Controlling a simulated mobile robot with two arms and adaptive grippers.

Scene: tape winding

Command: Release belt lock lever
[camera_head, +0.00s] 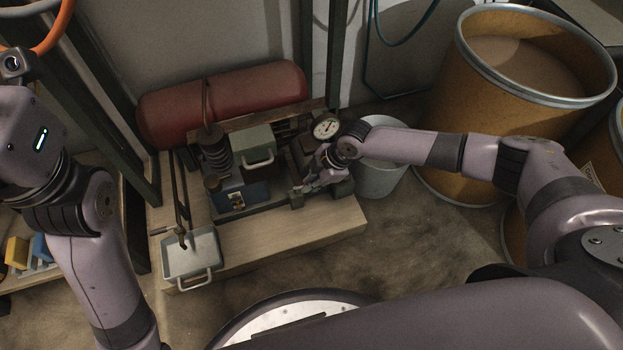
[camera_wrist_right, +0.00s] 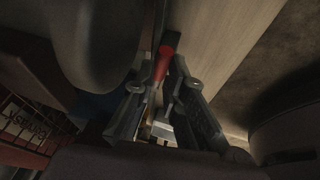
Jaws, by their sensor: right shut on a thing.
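The belt machine (camera_head: 240,195) stands on a low wooden bench. A red-handled lever, which I take for the belt lock lever (camera_wrist_right: 163,64), shows in the right wrist view between the fingertips of my right gripper (camera_wrist_right: 163,82). The fingers are shut on the lever's red part; a dark part extends beyond them. In the head view my right gripper (camera_head: 310,182) is at the machine's right end, below a round gauge (camera_head: 326,127); the lever is too small to make out there. My left arm stands at the left, with its fingers out of view.
A red tank (camera_head: 222,104) lies behind the machine. A metal tray (camera_head: 190,256) with a handle sits at the bench's front left. A grey bucket (camera_head: 380,178) and large drums (camera_head: 475,130) stand to the right. The bench's front right (camera_head: 320,232) is clear.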

